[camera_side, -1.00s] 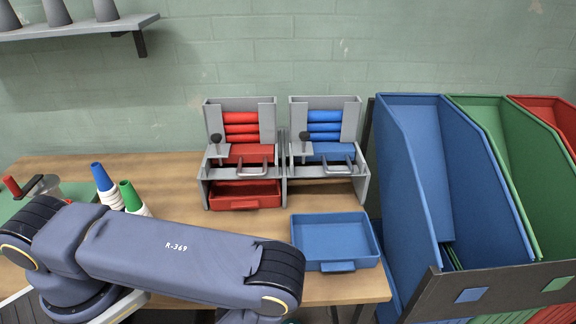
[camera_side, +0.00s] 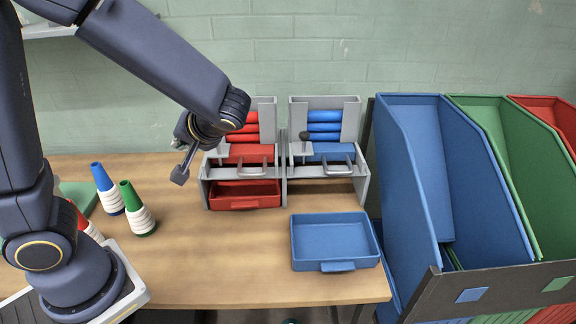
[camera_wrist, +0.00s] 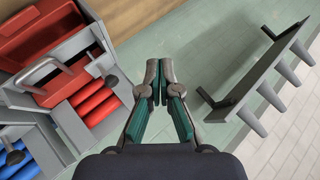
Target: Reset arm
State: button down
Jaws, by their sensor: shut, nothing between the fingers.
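Blue and green cones (camera_side: 138,212) with white thread stand at the left near my base, with a partly hidden red one. Large blue, green and red bins (camera_side: 450,190) stand at right. The table's middle is clear.

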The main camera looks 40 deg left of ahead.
jog(key=s+r+h, duration=0.3)
jog(key=s+h, duration=0.1)
jog(key=s, duration=0.1)
jog(key=s+d+r+m+t+h, duration=0.1)
jog(key=d+r+m+t+h, duration=0.1)
jog(key=d+m+t+h, duration=0.4)
jog(key=shift+s+d+r+m+h, duration=0.15)
jog(key=shift+s+d+m+h, duration=0.25)
jog(key=shift+d+m, duration=0.7)
jog(key=shift+s, duration=0.1)
